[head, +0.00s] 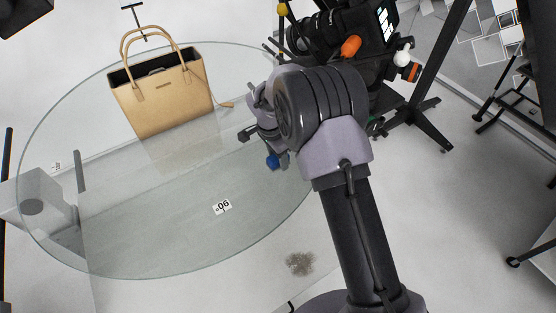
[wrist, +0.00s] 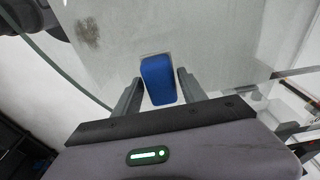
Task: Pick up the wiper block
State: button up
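The wiper block is a blue block with a pale edge. In the wrist view the wiper block (wrist: 159,80) lies between the two fingers of my gripper (wrist: 155,82), with a small gap visible on each side. The gripper is open around it. In the head view only a small blue part of the wiper block (head: 272,161) shows below my gripper (head: 262,145), near the right edge of the glass turntable (head: 120,225). The arm hides the rest. I cannot tell whether the block rests on the glass.
A tan handbag (head: 165,95) stands on the far part of the turntable. A label (head: 222,206) shows near the middle of the disc. A brown dirt patch (head: 300,263) lies near the front right. A camera rig (head: 350,45) stands behind my arm. The front of the disc is clear.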

grip_shut()
jog(key=shift+r, duration=0.15)
jog(key=shift+r, duration=0.3)
notch_tip(320, 180, up, 2)
jog(key=shift+w+r+p, duration=0.1)
jog(key=shift+r+p, duration=0.15)
jog(key=shift+p, duration=0.45)
jog(key=s+d+r+b, duration=0.1)
jog(key=s+d+b, duration=0.5)
jog(key=s, duration=0.7)
jog(key=shift+s+d+r+b, duration=0.3)
jog(key=shift+s+d+b, duration=0.1)
jog(key=shift+d, duration=0.8)
